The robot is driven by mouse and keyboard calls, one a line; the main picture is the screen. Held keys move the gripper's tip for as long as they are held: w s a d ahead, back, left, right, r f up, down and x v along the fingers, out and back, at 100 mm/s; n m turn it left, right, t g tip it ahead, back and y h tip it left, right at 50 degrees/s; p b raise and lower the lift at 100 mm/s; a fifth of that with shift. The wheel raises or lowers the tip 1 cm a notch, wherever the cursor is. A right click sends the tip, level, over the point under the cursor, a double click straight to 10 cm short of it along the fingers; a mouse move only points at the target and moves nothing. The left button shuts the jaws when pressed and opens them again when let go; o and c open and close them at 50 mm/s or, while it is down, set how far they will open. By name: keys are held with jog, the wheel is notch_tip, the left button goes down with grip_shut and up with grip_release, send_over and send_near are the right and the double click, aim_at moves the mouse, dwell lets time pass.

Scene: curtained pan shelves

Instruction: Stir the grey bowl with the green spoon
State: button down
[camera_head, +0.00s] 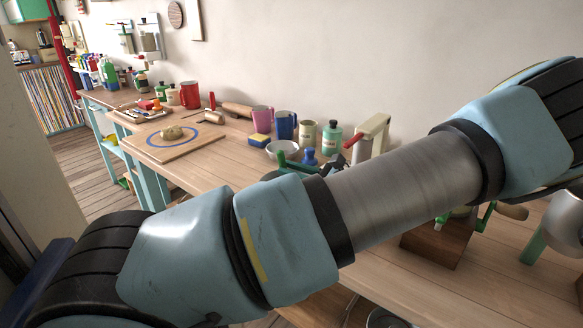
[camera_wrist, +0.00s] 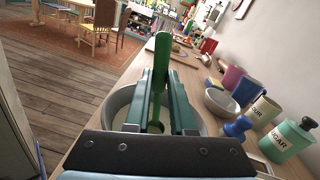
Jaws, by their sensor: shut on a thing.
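In the wrist view, my gripper (camera_wrist: 160,92) has dark green fingers and is shut on the green spoon (camera_wrist: 161,60). The spoon stands roughly upright between the fingers. Its upper end rises above them, and its lower part goes down toward the grey bowl. The grey bowl (camera_wrist: 116,102) lies below my gripper, its rim showing at both sides of the fingers. The fingers and wrist hide much of the bowl, and I cannot tell if the spoon touches its bottom. In the head view my arm hides the bowl.
Right of my gripper stand a pale bowl (camera_wrist: 221,102), a blue pepper-mill-like piece (camera_wrist: 238,127), a cream canister (camera_wrist: 262,111), a green sugar jar (camera_wrist: 287,141) and mugs (camera_wrist: 245,91). A board with a blue ring (camera_head: 184,148) lies farther along the counter. The wall bounds the right.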

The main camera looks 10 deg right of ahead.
jog(key=shift+s+d, duration=0.35)
jog(key=shift+d, duration=0.3)
jog(key=shift+w+a+p, duration=0.35)
jog(key=shift+a+p, duration=0.2)
jog(key=shift+a, duration=0.05)
dwell(0.6)
